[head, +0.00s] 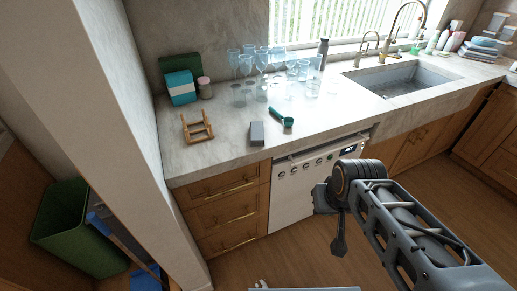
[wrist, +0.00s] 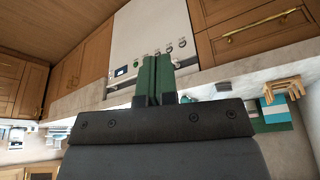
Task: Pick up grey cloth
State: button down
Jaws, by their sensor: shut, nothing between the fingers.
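A small grey block-like item (head: 257,133), which may be the folded grey cloth, lies on the countertop near its front edge, left of a green scoop. I cannot tell its material. My gripper (wrist: 155,62) shows in the wrist view with its two green fingers side by side, shut and empty. The fingers show against the white dishwasher front, apart from the grey item. In the head view my arm is at the lower right, in front of the counter; the fingers cannot be made out there.
The pale countertop (head: 222,154) also holds a wooden rack (head: 197,127), a green scoop (head: 287,122), several glasses (head: 262,62) and teal-and-white box (head: 181,87). A sink (head: 400,78) is at the right. Folded cloths (head: 478,52) are at far right. A green bin (head: 75,228) stands lower left.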

aim_at(257, 139)
jog(key=u, duration=0.5)
jog(key=k, duration=0.65)
jog(key=z, duration=0.05)
jog(key=i, duration=0.55)
jog(key=z, duration=0.7)
jog(key=i, duration=0.75)
jog(key=u, duration=0.9)
jog(key=i, duration=0.45)
jog(key=u, duration=0.55)
